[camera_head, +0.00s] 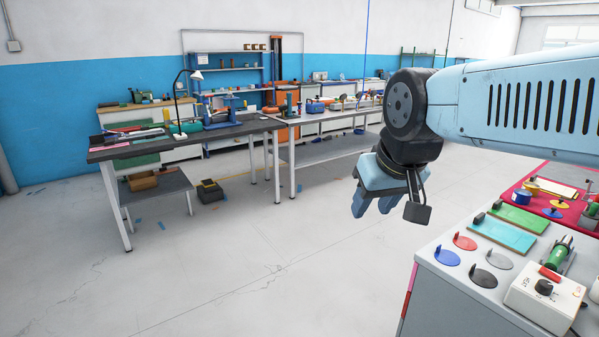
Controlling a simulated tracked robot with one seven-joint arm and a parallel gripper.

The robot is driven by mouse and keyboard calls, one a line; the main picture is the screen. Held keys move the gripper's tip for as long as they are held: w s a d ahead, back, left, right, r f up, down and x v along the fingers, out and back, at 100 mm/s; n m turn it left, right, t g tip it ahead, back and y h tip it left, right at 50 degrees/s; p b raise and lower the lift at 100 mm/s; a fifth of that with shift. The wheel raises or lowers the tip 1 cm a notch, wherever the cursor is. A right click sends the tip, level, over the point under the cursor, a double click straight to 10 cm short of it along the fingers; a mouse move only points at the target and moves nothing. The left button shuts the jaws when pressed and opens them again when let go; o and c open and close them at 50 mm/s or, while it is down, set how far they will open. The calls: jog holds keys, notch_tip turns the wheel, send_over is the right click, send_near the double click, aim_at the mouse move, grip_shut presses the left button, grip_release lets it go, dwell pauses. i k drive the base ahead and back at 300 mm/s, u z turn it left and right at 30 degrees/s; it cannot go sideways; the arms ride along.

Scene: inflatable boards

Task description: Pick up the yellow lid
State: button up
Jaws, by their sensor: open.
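My gripper (373,207) hangs pointing down over open floor, left of the grey cabinet (455,307) at the lower right. It is open and nothing shows between its fingers. A small yellow disc (561,204), which looks like the yellow lid, lies on the red mat (583,221) at the right. It is small in this view, so its exact shape is hard to tell. My gripper is well to the left of it and apart from it.
A blue disc (553,213) lies close to the yellow one. Blue (447,257), red (465,242), grey (499,260) and black (484,277) lids lie on the cabinet, near a white device (541,305). A long workbench (180,146) stands behind. Open floor lies left.

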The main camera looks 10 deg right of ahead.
aim_at(559, 203)
jog(key=i, duration=4.1)
jog(key=z, duration=2.25)
jog(key=i, duration=1.45)
jog(key=u, duration=0.05)
